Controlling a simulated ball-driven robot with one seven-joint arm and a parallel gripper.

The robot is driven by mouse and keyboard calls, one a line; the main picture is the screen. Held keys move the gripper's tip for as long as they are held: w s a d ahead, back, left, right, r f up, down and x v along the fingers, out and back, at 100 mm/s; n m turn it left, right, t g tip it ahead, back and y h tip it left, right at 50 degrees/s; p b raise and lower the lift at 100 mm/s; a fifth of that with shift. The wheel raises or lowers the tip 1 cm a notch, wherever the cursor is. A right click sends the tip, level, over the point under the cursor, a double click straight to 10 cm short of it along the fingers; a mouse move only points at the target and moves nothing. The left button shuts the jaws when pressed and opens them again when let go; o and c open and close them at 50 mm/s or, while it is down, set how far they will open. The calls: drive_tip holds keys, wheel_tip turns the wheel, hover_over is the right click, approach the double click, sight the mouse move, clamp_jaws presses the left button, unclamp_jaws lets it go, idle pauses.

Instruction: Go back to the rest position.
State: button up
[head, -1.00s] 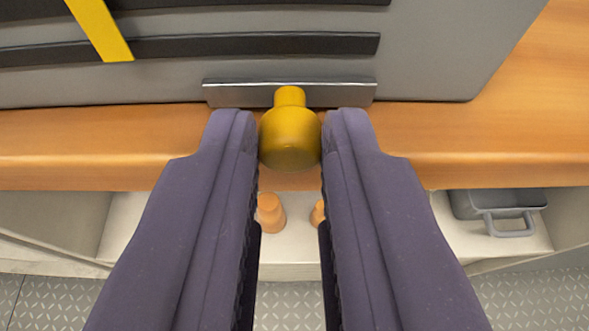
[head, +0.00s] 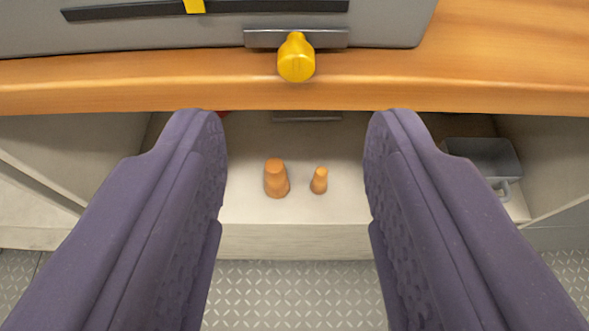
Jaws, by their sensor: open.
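My gripper (head: 294,118) has two purple padded fingers spread wide apart, with nothing between them. It is open and stands back from the yellow knob (head: 296,60). The knob sits at the front of a metal plate (head: 262,39) on the grey panel, above the wooden counter's front edge. The knob lies beyond the fingertips, apart from both fingers.
The wooden counter (head: 500,85) runs across the view. Below it, an open shelf (head: 245,205) holds two orange tapered pieces (head: 276,178) (head: 319,181) and a grey bin (head: 485,158) at right. A red thing is mostly hidden behind the left finger. The tread-plate floor (head: 290,290) looks clear.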

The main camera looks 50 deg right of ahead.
drive_tip(key=shift+s+a, duration=0.1)
drive_tip(key=shift+a, duration=0.05)
drive_tip(key=w+a+r+t+y, duration=0.35)
drive_tip(key=w+a+r, duration=0.25)
drive_tip(key=w+r, duration=0.4)
drive_tip(key=w+a+r+n+t+y, duration=0.1)
drive_tip(key=w+a+r+n+y, duration=0.15)
drive_tip(key=r, duration=0.85)
drive_tip(key=w+a+r+n+t+y, duration=0.1)
drive_tip(key=w+a+r+n+y, duration=0.2)
drive_tip(key=r, duration=0.7)
drive_tip(key=s+a+r+n+y, duration=0.1)
drive_tip(key=s+r, duration=0.2)
drive_tip(key=r, duration=0.4)
drive_tip(key=s+a+r+n+y, duration=0.1)
drive_tip(key=s+a+r, duration=0.1)
drive_tip(key=r, duration=0.5)
drive_tip(key=s+d+r+n+t, duration=0.1)
drive_tip(key=s+r+n, duration=0.2)
drive_tip(key=s+r, duration=1.3)
wheel_tip(320, 180, up, 3)
drive_tip(key=shift+s+d+r+t, duration=0.2)
drive_tip(key=shift+s+t, duration=0.15)
drive_tip(key=shift+s, duration=0.05)
